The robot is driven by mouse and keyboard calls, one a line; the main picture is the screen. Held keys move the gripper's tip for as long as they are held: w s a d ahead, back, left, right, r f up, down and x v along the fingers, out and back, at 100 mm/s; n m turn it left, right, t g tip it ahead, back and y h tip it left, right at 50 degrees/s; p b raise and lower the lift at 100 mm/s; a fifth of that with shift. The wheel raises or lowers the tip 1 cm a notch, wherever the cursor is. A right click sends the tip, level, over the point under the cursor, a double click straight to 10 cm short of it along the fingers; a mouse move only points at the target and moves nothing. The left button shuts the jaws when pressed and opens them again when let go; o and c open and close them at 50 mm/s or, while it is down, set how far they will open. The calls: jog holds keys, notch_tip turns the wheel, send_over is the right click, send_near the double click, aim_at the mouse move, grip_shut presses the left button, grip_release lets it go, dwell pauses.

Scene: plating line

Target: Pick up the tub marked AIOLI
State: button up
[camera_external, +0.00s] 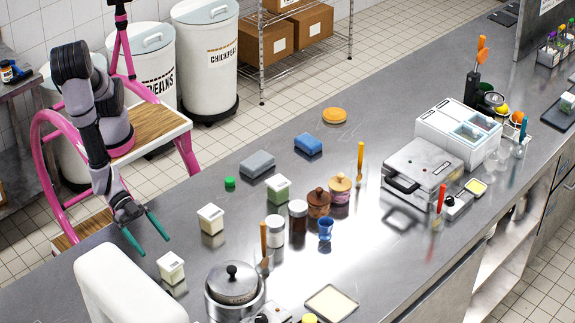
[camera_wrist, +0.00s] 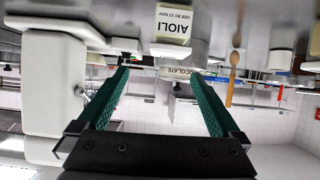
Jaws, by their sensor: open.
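The tub marked AIOLI (camera_wrist: 172,25) shows upside down at the top of the wrist view, a pale tub with black lettering that also gives a use-by date. By its place beside the large white block, it appears to be the small cream tub (camera_external: 171,270) in the external view; its label cannot be read there. My gripper (camera_external: 146,235) has two green fingers, spread apart and empty. It hangs above and to the upper left of that tub, not touching it. In the wrist view my gripper (camera_wrist: 159,76) has nothing between its fingertips.
A large white block (camera_external: 128,290) stands close to the tub. A second pale tub (camera_external: 210,220) and a greenish tub (camera_external: 278,189) stand farther back. A steel pot (camera_external: 234,286), jars and an upright wooden spoon (camera_external: 263,240) are to the right. Bare steel counter (camera_external: 195,250) lies between.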

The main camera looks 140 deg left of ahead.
aim_at(176, 269)
jog(key=shift+s+a+f+t+y, duration=0.1)
jog(key=shift+s+f+t+y, duration=0.1)
jog(key=shift+f, duration=0.25)
jog(key=shift+s+a+f+t+y, duration=0.1)
jog(key=shift+f+t, duration=0.1)
jog(key=shift+f, duration=0.2)
jog(key=shift+w+f, duration=0.15)
jog(key=shift+w, duration=0.2)
jog(key=x, duration=1)
jog(key=shift+a, duration=0.3)
jog(key=shift+c, duration=0.3)
jog(key=c, duration=1.4)
